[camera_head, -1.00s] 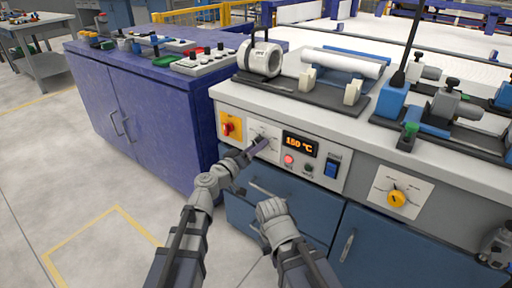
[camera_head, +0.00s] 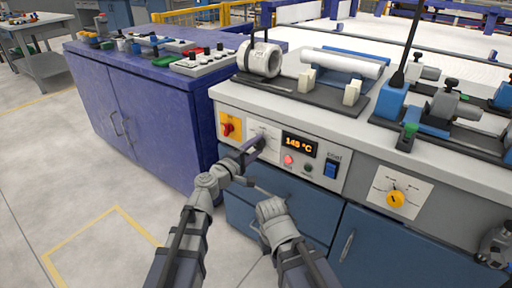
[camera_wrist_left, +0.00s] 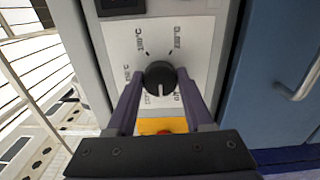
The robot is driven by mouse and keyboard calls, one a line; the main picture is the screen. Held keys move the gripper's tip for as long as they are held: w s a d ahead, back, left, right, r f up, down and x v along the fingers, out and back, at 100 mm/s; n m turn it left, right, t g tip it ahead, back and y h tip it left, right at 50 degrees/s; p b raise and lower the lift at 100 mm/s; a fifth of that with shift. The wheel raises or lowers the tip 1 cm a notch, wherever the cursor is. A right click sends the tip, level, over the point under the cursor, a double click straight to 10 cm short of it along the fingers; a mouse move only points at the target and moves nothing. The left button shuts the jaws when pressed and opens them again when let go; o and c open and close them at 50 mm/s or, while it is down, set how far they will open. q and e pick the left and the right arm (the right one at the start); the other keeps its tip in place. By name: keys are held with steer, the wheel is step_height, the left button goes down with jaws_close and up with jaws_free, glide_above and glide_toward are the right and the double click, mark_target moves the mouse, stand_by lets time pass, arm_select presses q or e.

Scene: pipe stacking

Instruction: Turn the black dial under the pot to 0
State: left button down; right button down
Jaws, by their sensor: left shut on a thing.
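The black dial (camera_wrist_left: 160,77) sits on a pale plate with temperature marks around it in the left wrist view. Its white pointer line points down in that picture, towards the lower marks. My left gripper (camera_wrist_left: 160,82) is shut on the dial, one finger on each side. In the head view the left gripper (camera_head: 255,146) covers most of the dial on the panel front. An orange display (camera_head: 299,145) beside it reads 145 °C. My right gripper (camera_head: 262,196) is low in front of the blue drawers, apart from the panel; its fingers are unclear.
A yellow plate with a red knob (camera_head: 229,127) is left of the dial. A lit red button (camera_head: 288,160), a blue switch (camera_head: 330,168) and a yellow dial (camera_head: 395,199) are to the right. A white drum-shaped vessel (camera_head: 261,58) stands above on the bench.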

arm_select(q)
steer(key=n, duration=0.5)
steer(key=shift+a, duration=0.1)
steer(key=shift+n, duration=0.4)
stand_by(0.3)
steer(key=shift+c, duration=1.5)
jaws_free()
